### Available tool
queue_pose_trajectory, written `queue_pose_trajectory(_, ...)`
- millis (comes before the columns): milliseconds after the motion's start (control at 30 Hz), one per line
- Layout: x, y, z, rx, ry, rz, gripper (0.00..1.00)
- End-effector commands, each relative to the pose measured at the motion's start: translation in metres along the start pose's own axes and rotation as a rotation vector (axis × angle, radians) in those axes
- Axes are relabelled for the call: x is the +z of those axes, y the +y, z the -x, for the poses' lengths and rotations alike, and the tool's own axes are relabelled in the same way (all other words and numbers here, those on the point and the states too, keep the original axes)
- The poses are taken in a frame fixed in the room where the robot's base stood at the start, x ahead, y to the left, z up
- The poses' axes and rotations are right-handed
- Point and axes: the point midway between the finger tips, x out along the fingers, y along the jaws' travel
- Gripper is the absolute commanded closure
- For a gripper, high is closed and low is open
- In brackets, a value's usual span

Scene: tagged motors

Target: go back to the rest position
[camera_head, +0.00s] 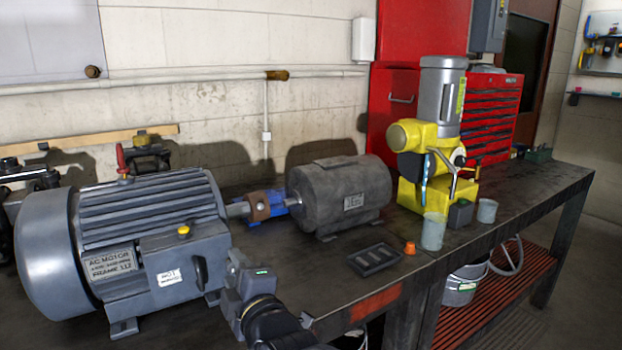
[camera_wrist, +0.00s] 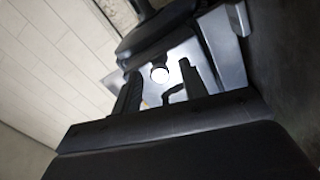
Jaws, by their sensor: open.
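My gripper (camera_wrist: 160,72) is open in the wrist view, its two dark fingers apart. Between and beyond them is a pale grey surface with a bright round spot and a dark curved part; I cannot tell whether a finger touches it. In the head view my wrist (camera_head: 258,288) comes in from the bottom, close to the front right side of the large grey AC motor (camera_head: 150,240). The motor has a name plate, a white tag (camera_head: 170,277) and a yellow knob (camera_head: 183,230). The fingertips are hard to make out there.
A dark grey motor (camera_head: 340,195) is coupled to the large one. A yellow machine (camera_head: 420,195) with a grey motor on top stands to the right. A black tray (camera_head: 373,259), an orange piece (camera_head: 410,248) and two grey cups (camera_head: 433,232) sit near the bench's front edge.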

Motion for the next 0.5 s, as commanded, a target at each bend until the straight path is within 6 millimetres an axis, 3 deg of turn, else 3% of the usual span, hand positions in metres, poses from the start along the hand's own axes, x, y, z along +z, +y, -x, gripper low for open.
queue_pose_trajectory(500, -0.0003, 0.0004, 0.0026, 0.001, 0.0, 0.0, 0.59)
